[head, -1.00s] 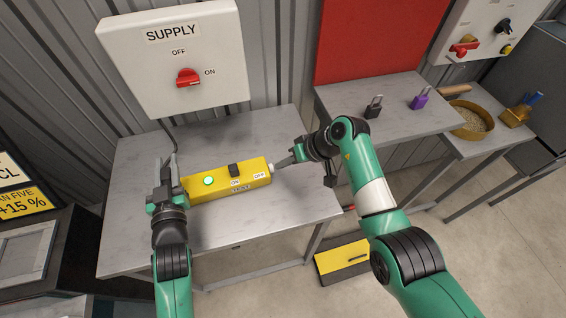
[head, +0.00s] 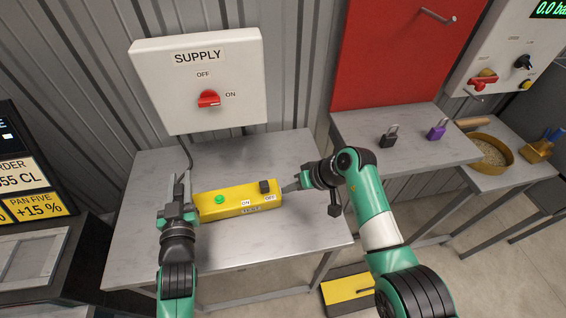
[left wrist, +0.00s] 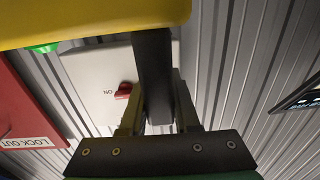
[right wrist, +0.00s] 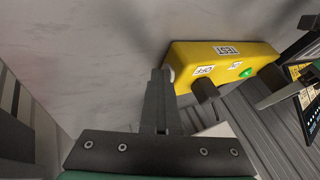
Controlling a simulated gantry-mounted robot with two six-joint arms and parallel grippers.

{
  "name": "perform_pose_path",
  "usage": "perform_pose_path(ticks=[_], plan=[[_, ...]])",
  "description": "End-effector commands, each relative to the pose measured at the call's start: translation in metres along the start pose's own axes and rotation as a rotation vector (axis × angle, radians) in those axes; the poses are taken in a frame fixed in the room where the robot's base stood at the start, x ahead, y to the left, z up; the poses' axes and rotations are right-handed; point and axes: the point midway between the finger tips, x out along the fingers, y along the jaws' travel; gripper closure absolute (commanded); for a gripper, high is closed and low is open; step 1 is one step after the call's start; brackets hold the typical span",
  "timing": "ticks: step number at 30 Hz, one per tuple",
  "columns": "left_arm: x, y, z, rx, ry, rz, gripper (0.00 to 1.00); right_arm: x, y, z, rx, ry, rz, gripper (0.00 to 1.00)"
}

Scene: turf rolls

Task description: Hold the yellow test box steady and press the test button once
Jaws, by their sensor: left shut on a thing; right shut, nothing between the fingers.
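The yellow test box (head: 225,211) lies on the grey table, with a green lamp (head: 219,199), ON and OFF labels and a black slider knob (head: 264,186) at the OFF side. My left gripper (head: 182,190) is shut on the left end of the box; the box also fills the top of the left wrist view (left wrist: 90,18). My right gripper (head: 286,188) is shut and empty, its tips at the box's right end. The right wrist view shows a sliver of the white test button (right wrist: 171,73) beside those fingertips; contact looks likely but is partly hidden.
The table (head: 260,250) is clear around the box. The supply cabinet (head: 160,85) with a red switch (head: 208,98) hangs behind.

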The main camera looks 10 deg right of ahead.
Motion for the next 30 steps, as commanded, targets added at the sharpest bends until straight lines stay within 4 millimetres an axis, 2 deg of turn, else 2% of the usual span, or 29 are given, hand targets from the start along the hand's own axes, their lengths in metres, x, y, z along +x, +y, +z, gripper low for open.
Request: perform_pose_path(ticks=[2, 11, 25, 27, 30], plan=[[-0.001, 0.005, 0.001, -0.004, -0.001, 0.010, 1.00, -0.002, 0.002, 0.001, -0.001, -0.003, -0.010, 1.00], [0.000, 0.003, 0.001, -0.003, -0.002, 0.006, 1.00, -0.033, 0.051, 0.000, 0.003, 0.001, -0.004, 1.00], [0.000, 0.001, 0.001, -0.002, -0.002, 0.003, 1.00, -0.129, 0.051, -0.001, -0.004, 0.003, -0.002, 1.00], [0.000, 0.001, 0.001, -0.002, -0.002, 0.002, 1.00, -0.116, 0.038, 0.004, -0.019, -0.021, -0.018, 1.00], [0.000, 0.001, 0.001, -0.002, -0.002, 0.003, 1.00, -0.109, 0.019, 0.003, -0.059, -0.013, -0.041, 1.00]])
